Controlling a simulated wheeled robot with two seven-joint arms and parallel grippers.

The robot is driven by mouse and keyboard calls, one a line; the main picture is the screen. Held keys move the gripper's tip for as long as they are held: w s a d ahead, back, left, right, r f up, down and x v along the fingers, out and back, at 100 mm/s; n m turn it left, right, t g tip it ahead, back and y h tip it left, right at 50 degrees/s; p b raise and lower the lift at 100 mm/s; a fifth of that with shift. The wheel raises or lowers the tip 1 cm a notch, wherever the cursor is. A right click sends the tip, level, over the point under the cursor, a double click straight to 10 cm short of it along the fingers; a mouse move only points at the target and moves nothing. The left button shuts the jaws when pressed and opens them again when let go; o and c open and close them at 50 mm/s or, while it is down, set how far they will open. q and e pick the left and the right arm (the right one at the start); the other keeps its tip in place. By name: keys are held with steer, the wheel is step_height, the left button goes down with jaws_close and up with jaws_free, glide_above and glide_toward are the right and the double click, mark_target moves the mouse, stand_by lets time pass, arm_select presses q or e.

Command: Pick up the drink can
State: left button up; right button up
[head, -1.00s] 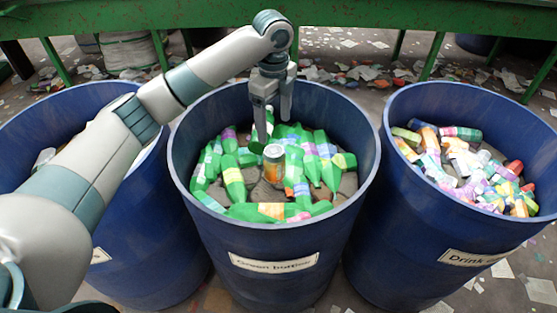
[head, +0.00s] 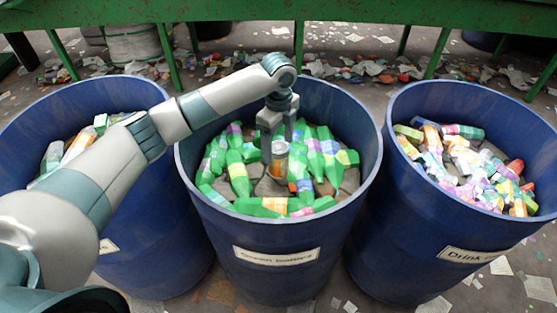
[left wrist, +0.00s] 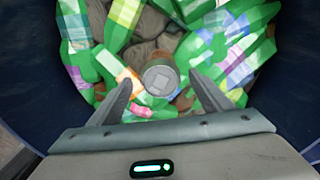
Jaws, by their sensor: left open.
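The drink can (head: 279,158) stands roughly upright among green bottles in the middle barrel, with an orange and silver side. In the left wrist view its round grey top (left wrist: 160,78) lies ahead of and between my fingertips. My left gripper (head: 277,150) is open and reaches down into the middle barrel, its fingers at the can's upper part. In the left wrist view the open fingers (left wrist: 162,90) lie to either side of the can; I cannot tell whether they touch it. My right gripper is not in view.
Green bottles (head: 238,175) lie around the can inside the middle blue barrel (head: 275,255), whose rim surrounds my gripper. A green frame (head: 350,38) runs behind.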

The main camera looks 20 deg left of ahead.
mark_target(279, 162)
arm_select(q)
step_height(279, 162, down, 2)
steer(key=shift+f, duration=0.3)
steer(key=shift+f+p, duration=0.3)
steer(key=shift+p, duration=0.2)
step_height(279, 162, down, 3)
steer(key=shift+f+p, duration=0.1)
steer(key=shift+p, duration=0.55)
steer(key=shift+f, duration=0.7)
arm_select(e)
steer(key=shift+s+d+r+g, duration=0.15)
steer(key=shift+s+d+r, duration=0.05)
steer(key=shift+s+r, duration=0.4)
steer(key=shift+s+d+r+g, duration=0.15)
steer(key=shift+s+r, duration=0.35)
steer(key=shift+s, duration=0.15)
arm_select(q)
steer(key=shift+c, duration=0.3)
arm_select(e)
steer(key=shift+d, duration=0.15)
arm_select(q)
steer(key=c, duration=1.1)
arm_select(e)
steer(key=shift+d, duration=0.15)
